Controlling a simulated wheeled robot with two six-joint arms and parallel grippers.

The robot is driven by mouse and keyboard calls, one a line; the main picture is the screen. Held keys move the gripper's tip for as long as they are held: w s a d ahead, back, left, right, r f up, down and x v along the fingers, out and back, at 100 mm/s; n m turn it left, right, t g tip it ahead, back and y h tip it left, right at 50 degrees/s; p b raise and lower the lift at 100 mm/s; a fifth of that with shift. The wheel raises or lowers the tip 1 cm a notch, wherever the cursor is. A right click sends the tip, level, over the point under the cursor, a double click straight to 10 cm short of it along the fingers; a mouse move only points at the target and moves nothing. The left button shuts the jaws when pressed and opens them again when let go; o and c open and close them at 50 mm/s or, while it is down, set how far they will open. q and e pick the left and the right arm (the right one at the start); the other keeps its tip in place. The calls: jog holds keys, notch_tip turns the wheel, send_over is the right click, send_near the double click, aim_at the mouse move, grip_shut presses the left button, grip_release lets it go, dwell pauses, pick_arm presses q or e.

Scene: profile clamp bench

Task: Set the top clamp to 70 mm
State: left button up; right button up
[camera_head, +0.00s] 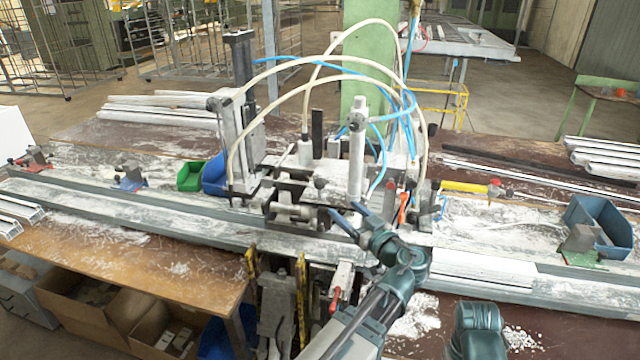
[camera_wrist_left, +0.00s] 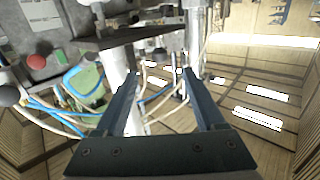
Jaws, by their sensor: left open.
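The clamp machine (camera_head: 300,180) stands mid-bench, with upright cylinders, hoses and metal plates. A pale upright cylinder (camera_head: 357,150) rises at its right. I cannot tell which part is the top clamp, and no millimetre scale is readable. My left gripper (camera_head: 346,209) is open and empty in front of the machine, its fingers pointing up and left towards the plates. In the left wrist view the open fingers (camera_wrist_left: 160,72) point at a pale upright post, hoses and a dark plate (camera_wrist_left: 140,37). Any contact cannot be told. My right gripper is not in view.
A long metal rail (camera_head: 130,215) runs along the bench. White and blue hoses (camera_head: 330,77) arch over the machine. A green bin (camera_head: 190,175) stands at left, and a blue bin (camera_head: 598,220) at right. A red button (camera_wrist_left: 37,61) shows in the wrist view.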

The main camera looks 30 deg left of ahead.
aim_at(323, 185)
pick_arm(q)
jog(key=x, duration=0.9)
jog(key=r+x, duration=0.1)
jog(key=x, duration=0.4)
jog(key=shift+w+r, duration=0.1)
grip_shut()
dwell(1.3)
